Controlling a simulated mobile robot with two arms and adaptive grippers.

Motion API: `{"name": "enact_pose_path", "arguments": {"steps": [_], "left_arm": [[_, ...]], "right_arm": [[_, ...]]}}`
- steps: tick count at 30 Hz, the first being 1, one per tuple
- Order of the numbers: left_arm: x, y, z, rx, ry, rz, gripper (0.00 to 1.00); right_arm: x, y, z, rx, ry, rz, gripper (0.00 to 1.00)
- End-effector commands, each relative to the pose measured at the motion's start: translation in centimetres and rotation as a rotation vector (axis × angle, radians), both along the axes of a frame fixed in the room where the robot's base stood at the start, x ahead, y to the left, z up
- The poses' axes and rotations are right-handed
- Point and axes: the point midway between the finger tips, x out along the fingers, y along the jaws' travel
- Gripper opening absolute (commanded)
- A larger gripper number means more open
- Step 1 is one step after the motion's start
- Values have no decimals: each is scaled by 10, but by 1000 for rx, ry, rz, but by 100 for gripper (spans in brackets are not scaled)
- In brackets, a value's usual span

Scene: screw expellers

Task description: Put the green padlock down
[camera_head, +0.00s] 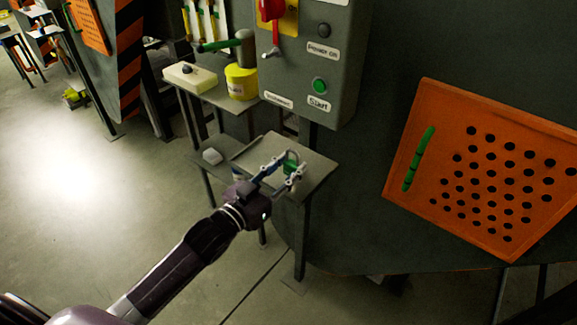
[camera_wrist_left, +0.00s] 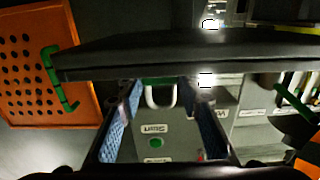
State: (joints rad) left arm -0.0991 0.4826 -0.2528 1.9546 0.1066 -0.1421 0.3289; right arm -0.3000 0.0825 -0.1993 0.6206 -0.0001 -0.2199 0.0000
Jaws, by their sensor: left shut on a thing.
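My left gripper (camera_head: 288,170) is shut on the green padlock (camera_head: 290,166) over the small grey table (camera_head: 318,172) below the control box. In the left wrist view, which is upside down, both fingers (camera_wrist_left: 160,95) stand either side of the padlock's pale shackle (camera_wrist_left: 160,97). A strip of its green body (camera_wrist_left: 157,80) shows against the dark table edge (camera_wrist_left: 190,52). The padlock is at or very close to the tabletop; I cannot tell whether it touches. The fingers partly hide it. My right gripper is not in view.
A grey control box (camera_head: 318,60) with a red lever (camera_head: 270,10) and a green start button (camera_head: 319,86) is above the table. A yellow pot (camera_head: 241,82) stands on the shelf behind. An orange perforated panel (camera_head: 450,210) is at right.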

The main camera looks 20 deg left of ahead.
Motion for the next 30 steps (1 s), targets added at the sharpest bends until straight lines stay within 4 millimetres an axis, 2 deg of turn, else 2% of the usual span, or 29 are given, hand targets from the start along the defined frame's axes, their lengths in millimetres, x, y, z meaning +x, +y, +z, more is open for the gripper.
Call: {"name": "enact_pose_path", "arguments": {"steps": [2, 3, 7, 19, 23, 30], "left_arm": [[0, 0, -3, 0, 0, 0, 6], [0, 0, -2, 0, 0, 0, 37], [0, 0, -2, 0, 1, 0, 50], [-4, 2, 0, 0, 2, 0, 50], [-19, 7, -1, 0, 3, 0, 50], [-57, 20, -2, 1, 4, 0, 50]], "right_arm": [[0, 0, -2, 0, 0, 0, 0], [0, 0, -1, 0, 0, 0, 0], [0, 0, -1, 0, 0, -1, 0], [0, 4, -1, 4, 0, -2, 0], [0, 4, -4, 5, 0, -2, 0], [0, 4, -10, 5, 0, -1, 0]]}}
